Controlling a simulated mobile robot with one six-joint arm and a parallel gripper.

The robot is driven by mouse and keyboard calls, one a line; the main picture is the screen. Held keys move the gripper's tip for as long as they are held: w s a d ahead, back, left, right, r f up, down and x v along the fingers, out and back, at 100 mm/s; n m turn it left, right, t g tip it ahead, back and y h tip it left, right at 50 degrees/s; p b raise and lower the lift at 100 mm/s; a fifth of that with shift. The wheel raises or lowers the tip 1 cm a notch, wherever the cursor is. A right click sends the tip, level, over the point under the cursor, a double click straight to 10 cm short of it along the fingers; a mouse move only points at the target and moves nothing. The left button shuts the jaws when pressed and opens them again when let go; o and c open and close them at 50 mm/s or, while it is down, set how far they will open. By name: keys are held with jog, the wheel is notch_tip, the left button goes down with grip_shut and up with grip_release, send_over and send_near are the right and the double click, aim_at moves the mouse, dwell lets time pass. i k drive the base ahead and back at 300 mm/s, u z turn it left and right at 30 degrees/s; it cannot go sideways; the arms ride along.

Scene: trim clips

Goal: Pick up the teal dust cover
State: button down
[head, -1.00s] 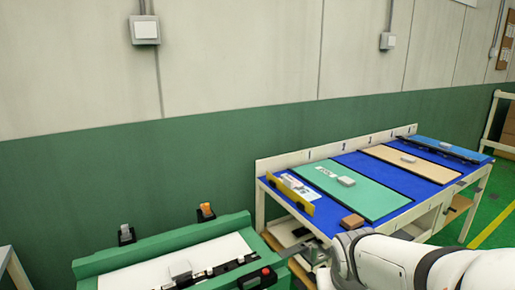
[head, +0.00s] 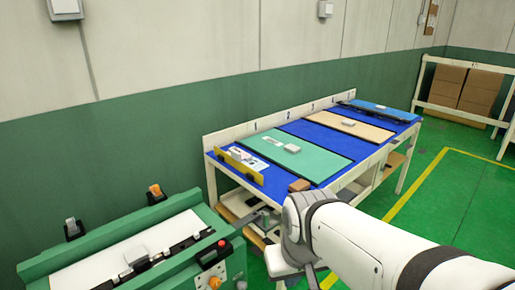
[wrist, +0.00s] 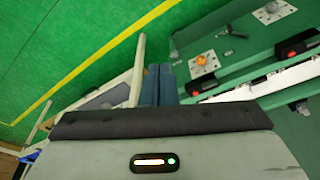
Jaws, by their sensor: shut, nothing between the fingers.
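A flat teal panel (head: 302,158), which looks like the dust cover, lies on the blue top of the long table in the head view. A small grey block (head: 292,148) and a white label sit on it. My gripper shows in the wrist view (wrist: 159,72) with its two blue-grey fingers together and empty. It is well away from the teal panel, which I cannot make out in the wrist view. In the head view my arm reaches in from the lower right, in front of the table, and the fingertips are hard to make out.
A yellow-edged holder (head: 238,166) stands left of the teal panel, with a brown block (head: 299,185) near the front edge. A beige panel (head: 350,125) and a blue panel (head: 383,110) lie farther right. A green workstation (head: 190,207) stands at the lower left. Green floor is open at right.

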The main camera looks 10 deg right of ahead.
aim_at(314, 163)
jog(key=z, duration=0.75)
jog(key=k, duration=1.1)
jog(key=z, duration=1.2)
jog(key=i, duration=1.65)
jog(key=u, duration=0.6)
jog(key=i, duration=1.65)
jog(key=u, duration=1.35)
jog(key=i, duration=1.45)
jog(key=u, duration=0.95)
jog(key=k, duration=0.6)
jog(key=z, duration=0.05)
